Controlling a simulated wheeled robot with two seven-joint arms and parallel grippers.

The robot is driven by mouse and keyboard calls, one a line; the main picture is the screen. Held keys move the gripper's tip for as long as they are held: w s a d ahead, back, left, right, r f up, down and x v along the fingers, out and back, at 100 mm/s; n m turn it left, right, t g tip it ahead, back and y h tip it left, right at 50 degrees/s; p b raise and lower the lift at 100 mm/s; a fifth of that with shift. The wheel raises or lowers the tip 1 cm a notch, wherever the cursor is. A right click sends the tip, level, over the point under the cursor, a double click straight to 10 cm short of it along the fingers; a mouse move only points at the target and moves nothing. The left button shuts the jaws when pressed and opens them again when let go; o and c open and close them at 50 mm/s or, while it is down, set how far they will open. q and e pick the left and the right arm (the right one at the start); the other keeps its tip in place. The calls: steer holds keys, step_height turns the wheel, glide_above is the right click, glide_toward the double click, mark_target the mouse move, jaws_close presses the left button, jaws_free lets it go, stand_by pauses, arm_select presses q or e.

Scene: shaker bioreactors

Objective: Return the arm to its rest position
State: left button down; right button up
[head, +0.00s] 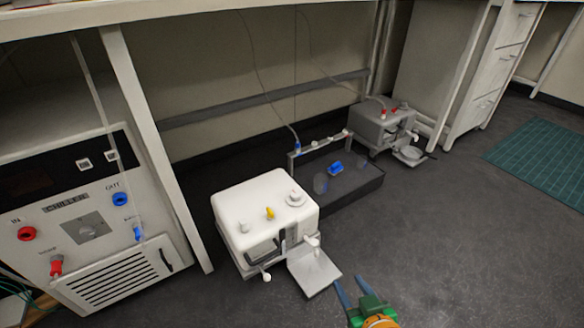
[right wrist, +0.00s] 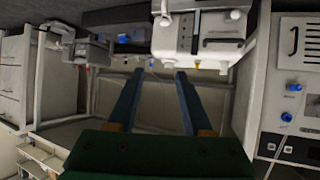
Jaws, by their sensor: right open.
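My right gripper (head: 349,284) shows at the bottom of the head view, with blue fingers on a green body. It is just right of the metal plate in front of a white box-shaped device (head: 262,212). In the right wrist view the two fingers of the gripper (right wrist: 160,75) are spread wide with nothing between them. The white device (right wrist: 185,38) shows beyond the fingertips there, upside down. My left gripper is in neither view.
A chiller (head: 90,225) stands at the left by a bench leg (head: 150,140). A dark tray (head: 350,192) with a blue item and a grey device (head: 378,130) are behind the white device. The floor (head: 470,240) at right is clear up to a green mat (head: 545,160).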

steer(key=s+d+f+g+h+p, duration=0.2)
steer(key=s+d+f+g+p, duration=0.15)
steer(key=s+f+g, duration=0.7)
arm_select(q)
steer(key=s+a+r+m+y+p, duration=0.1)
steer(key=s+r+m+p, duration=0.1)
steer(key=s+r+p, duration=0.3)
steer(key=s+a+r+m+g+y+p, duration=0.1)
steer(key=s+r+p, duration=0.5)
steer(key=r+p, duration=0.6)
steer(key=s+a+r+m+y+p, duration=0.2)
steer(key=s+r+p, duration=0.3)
steer(key=p, duration=1.4)
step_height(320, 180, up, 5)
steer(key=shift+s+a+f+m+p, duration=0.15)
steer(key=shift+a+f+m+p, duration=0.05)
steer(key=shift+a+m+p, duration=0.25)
arm_select(e)
steer(key=s+d+r, duration=0.3)
steer(key=s+r, duration=1.5)
steer(key=r, duration=0.3)
steer(key=shift+r, duration=0.15)
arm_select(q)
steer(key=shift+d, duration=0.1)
arm_select(e)
steer(key=shift+s, duration=0.1)
